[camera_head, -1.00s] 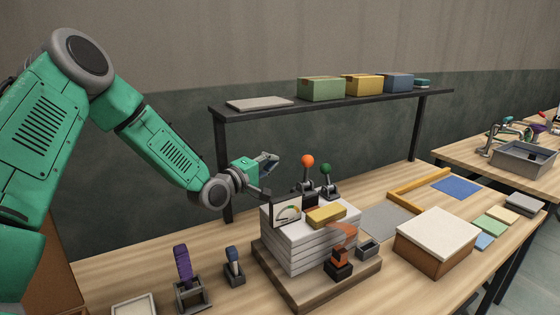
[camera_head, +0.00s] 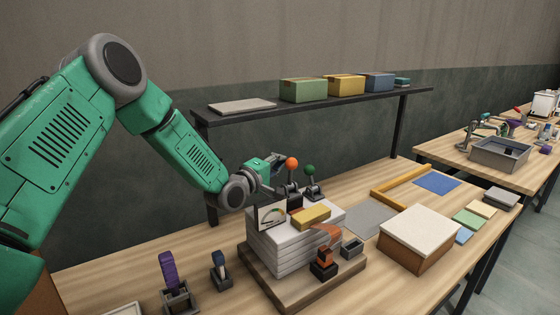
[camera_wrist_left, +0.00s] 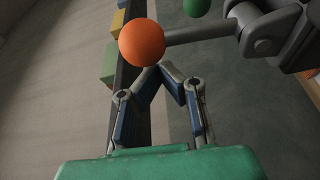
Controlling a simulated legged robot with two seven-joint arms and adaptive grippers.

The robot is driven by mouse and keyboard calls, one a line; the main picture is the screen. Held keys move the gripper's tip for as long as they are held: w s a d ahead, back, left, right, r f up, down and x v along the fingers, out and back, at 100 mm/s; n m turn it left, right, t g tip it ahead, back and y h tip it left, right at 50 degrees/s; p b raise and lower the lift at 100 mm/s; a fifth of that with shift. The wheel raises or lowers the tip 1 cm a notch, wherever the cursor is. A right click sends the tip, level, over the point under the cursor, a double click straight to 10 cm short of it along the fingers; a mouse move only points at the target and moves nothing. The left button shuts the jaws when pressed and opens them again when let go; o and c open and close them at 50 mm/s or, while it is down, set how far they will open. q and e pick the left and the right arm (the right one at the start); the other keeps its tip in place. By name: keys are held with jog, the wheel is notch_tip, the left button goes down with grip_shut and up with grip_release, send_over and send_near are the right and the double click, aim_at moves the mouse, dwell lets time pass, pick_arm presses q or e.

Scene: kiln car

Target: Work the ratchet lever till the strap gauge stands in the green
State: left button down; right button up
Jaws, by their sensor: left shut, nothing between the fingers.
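A lever with an orange ball knob (camera_head: 292,163) stands upright behind the white stack (camera_head: 284,245); the knob also shows large in the left wrist view (camera_wrist_left: 142,42). A lever with a green knob (camera_head: 310,168) stands to its right. The gauge (camera_head: 271,216) is a small white dial with a green arc at the stack's left; its needle is too small to read. An orange strap piece (camera_head: 327,233) lies over the stack's front right. My left gripper (camera_head: 280,160) is shut and empty, its fingertips close beside the orange knob; I cannot tell whether they touch. My right gripper is out of view.
A dark shelf (camera_head: 330,107) with boxes runs behind. A white-topped box (camera_head: 420,230) stands to the right. A grey mat (camera_head: 370,220) lies bare between.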

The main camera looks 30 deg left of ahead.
aim_at(288, 165)
pick_arm(q)
jog(key=d+m+b, duration=0.1)
jog(key=m+b, duration=0.1)
jog(key=s+d+m+t+b, duration=0.1)
jog(key=d+m+b, duration=0.1)
jog(key=shift+d+h, duration=0.25)
jog(key=shift+h, duration=0.15)
jog(key=shift+s+d+r, duration=0.1)
jog(key=shift+s+d, duration=0.05)
jog(key=shift+d, duration=0.2)
jog(key=shift+s+a, duration=0.1)
jog(key=shift+a, duration=0.2)
jog(key=shift+d+r, duration=0.1)
jog(key=shift+r, duration=0.05)
